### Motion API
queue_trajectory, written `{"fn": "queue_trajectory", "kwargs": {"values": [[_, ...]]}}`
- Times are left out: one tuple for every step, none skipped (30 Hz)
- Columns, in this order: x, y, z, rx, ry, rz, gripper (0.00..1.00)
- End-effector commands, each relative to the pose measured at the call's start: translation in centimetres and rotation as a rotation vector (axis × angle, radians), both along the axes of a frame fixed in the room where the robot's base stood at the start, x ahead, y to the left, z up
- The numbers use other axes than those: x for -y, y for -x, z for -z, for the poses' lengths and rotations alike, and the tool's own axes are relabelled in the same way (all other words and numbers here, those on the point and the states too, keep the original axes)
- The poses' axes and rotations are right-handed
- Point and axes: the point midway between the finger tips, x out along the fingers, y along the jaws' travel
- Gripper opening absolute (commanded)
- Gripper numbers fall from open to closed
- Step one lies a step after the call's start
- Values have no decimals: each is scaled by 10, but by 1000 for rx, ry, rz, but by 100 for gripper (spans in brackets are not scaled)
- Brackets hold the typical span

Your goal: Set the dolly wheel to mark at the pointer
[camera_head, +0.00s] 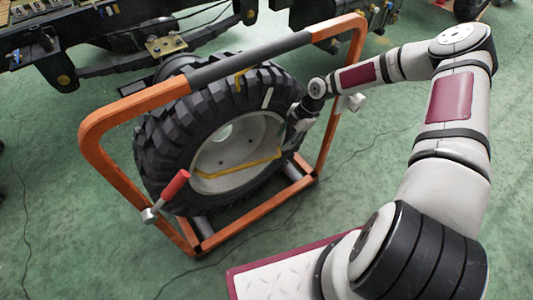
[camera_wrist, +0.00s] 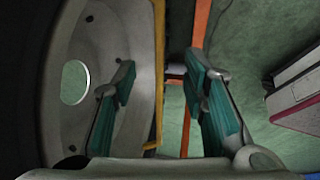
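The dolly is an orange tube frame (camera_head: 115,112) around an upright black-tyred wheel (camera_head: 165,150) with a grey rim (camera_head: 225,150). A short yellow pointer (camera_head: 239,80) hangs at the frame's top bar. A white mark (camera_head: 267,97) lies on the tyre, to the right of the pointer and apart from it. A yellow bar (camera_head: 240,164) crosses the lower rim; it also shows upright in the wrist view (camera_wrist: 158,70). My gripper (camera_head: 291,140) is at the wheel's right side. In the wrist view its teal-padded fingers (camera_wrist: 165,80) are apart, with the yellow bar seen between them; contact is unclear.
A red-handled lever (camera_head: 175,185) sits at the frame's lower left, and a grey knob (camera_head: 355,102) at its right. A dark vehicle chassis (camera_head: 95,40) stands behind. The frame's right upright (camera_head: 328,130) is close to my gripper.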

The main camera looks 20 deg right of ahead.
Motion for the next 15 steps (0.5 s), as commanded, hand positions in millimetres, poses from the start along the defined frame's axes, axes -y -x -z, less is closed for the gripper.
{"fn": "queue_trajectory", "kwargs": {"values": [[-2,0,5,-1,-2,-1,40],[-4,0,7,-1,-2,-1,40],[-6,-1,12,-1,-2,-2,40],[-8,-1,16,-1,-2,-2,40],[-10,-1,20,-1,-1,-3,40],[-13,-2,27,-2,-1,-2,40],[-15,-2,33,-2,-1,-1,40],[-18,-2,38,-2,-1,-1,40],[-21,-3,46,-2,-1,-3,40],[-24,-3,51,-3,-1,-2,40],[-26,-3,57,-2,-2,-1,40],[-29,-4,64,-2,-1,-1,40],[-31,-5,70,-2,0,-2,40],[-34,-5,75,-2,0,-2,40],[-37,-5,82,-4,-1,-1,40]]}}
